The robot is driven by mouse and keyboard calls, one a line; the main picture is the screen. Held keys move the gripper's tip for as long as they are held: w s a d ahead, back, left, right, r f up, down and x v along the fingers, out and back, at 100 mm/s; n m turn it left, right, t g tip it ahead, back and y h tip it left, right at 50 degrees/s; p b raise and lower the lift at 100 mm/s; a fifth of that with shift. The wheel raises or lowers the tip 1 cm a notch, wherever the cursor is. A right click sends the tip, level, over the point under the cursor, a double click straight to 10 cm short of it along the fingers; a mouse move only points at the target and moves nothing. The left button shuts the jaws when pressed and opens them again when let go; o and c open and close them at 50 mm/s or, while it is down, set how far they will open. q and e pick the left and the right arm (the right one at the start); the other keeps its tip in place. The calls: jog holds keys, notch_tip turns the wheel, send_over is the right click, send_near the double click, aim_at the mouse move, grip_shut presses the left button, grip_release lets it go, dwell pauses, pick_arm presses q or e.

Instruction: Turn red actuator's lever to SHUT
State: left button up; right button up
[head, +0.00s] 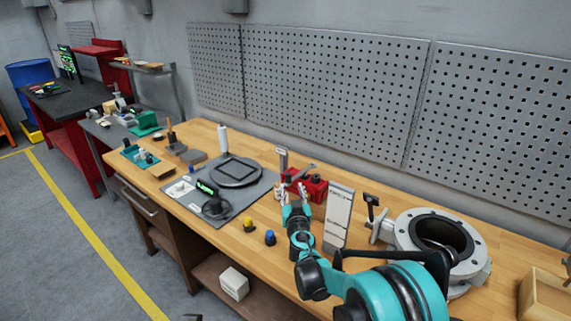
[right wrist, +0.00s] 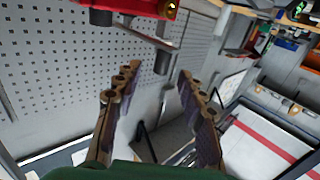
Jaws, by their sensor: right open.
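The red actuator (head: 316,188) stands on the wooden bench in the middle of the head view, with a grey lever (head: 301,173) on top. My right gripper (head: 293,188) is at its near left side, fingers pointing up and away. In the right wrist view the red actuator (right wrist: 150,7) is at the top edge, and a grey bar that looks like the lever (right wrist: 142,39) crosses just beyond the fingertips. The right gripper (right wrist: 157,75) is open, with nothing between its fingers. SHUT marks are not readable. My left gripper is not in view.
A white panel (head: 339,217) stands right of my gripper. A grey flanged valve body (head: 465,265) is farther right. A grey mat (head: 247,207) with a round plate lies left. Yellow (head: 248,225) and blue (head: 270,238) knobs stand in front. A pegboard wall (head: 330,90) is behind.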

aim_at(289, 178)
jog(key=shift+w+a+r, duration=0.1)
jog(key=shift+w+a, duration=0.15)
jog(key=shift+w, duration=0.2)
jog(key=shift+r, duration=0.3)
jog(key=shift+w+r, duration=0.1)
jog(key=shift+w, duration=0.2)
jog(key=w, duration=0.1)
jog(key=w+b, duration=0.1)
jog(key=w, duration=0.2)
jog(key=shift+w+a+f, duration=0.2)
jog(key=shift+w+a, duration=0.05)
jog(key=shift+a, duration=0.05)
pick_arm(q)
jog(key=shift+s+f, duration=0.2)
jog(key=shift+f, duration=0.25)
pick_arm(e)
jog(key=shift+w+a+r, duration=0.1)
jog(key=shift+w+r, duration=0.05)
jog(key=shift+w, duration=0.6)
grip_shut()
